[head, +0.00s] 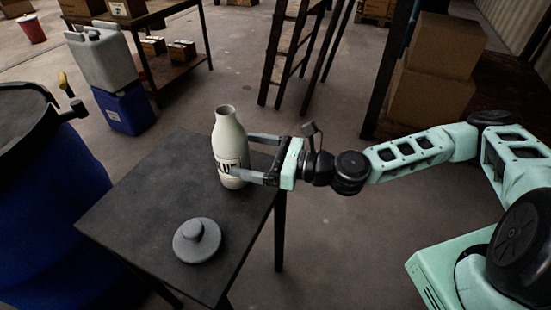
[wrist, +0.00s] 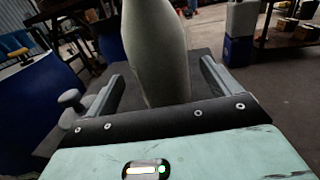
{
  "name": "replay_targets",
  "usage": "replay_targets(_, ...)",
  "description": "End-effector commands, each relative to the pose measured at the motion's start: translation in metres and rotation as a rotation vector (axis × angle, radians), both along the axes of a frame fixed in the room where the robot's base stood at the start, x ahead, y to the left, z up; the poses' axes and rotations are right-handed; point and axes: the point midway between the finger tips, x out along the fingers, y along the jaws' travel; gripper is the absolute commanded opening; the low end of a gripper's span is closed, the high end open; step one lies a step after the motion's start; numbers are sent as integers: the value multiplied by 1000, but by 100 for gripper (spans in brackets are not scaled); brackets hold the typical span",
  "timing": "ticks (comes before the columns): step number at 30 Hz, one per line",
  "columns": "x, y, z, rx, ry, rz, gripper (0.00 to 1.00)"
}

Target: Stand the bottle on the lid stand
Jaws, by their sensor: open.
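The pale bottle (head: 229,140) with a dark-marked label is upright over the dark square top of the lid stand (head: 140,205), near its far right side. Its base appears to rest on that top. A grey round lid with a knob (head: 197,241) lies on the stand's nearer part. My gripper (head: 243,156) is open, reaching in from the right with one finger on each side of the bottle. In the wrist view the bottle (wrist: 157,50) stands between the spread fingers, its top and base out of sight. The lid (wrist: 72,108) shows at left there.
A blue vat (head: 40,200) stands left of the stand. A grey canister on a blue box (head: 124,108) is behind it. A wooden ladder (head: 290,50) and cardboard boxes (head: 430,75) are farther back. The stand's front left is bare.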

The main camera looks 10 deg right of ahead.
Motion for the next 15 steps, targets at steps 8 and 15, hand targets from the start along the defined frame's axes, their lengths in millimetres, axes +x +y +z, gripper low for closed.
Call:
replay_targets(8, -21, -41, -1, 1, 2, -3, 89)
replay_targets(15, -30, -54, 0, 0, 1, -1, 89)
